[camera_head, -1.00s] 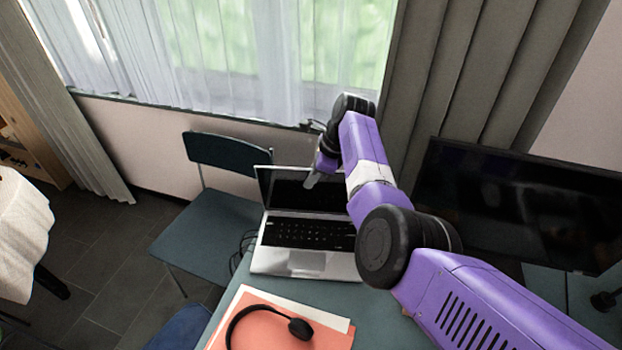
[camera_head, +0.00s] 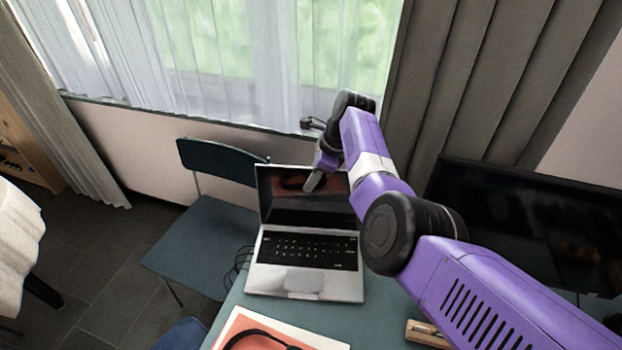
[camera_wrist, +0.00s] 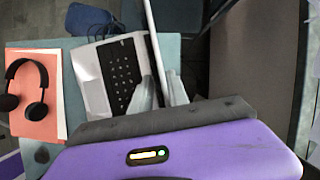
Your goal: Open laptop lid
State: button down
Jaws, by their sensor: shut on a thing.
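The silver laptop (camera_head: 350,285) stands open on the table, its black keyboard (camera_head: 308,251) facing up. Its lid (camera_head: 285,208) is raised, with the dark screen facing the head camera and showing a reddish reflection. In the wrist view the lid (camera_wrist: 154,35) is seen nearly edge-on, as a thin pale strip. My gripper (camera_head: 314,181) is at the lid's upper right part. In the wrist view my gripper (camera_wrist: 161,92) has its two pale fingers on either side of the lid, shut on it. The exact contact is partly hidden.
Black headphones (camera_wrist: 42,80) lie on orange and white papers left of the laptop in the wrist view. A dark monitor (camera_head: 530,215) stands to the right. A chair (camera_head: 205,235) is behind the table at left. A wooden object (camera_head: 428,333) lies near the front.

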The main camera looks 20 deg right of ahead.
jog(key=shift+w+d+f, duration=0.1)
dwell(0.3)
jog(key=c, duration=1.6)
grip_release()
jog(key=shift+v, duration=3.9)
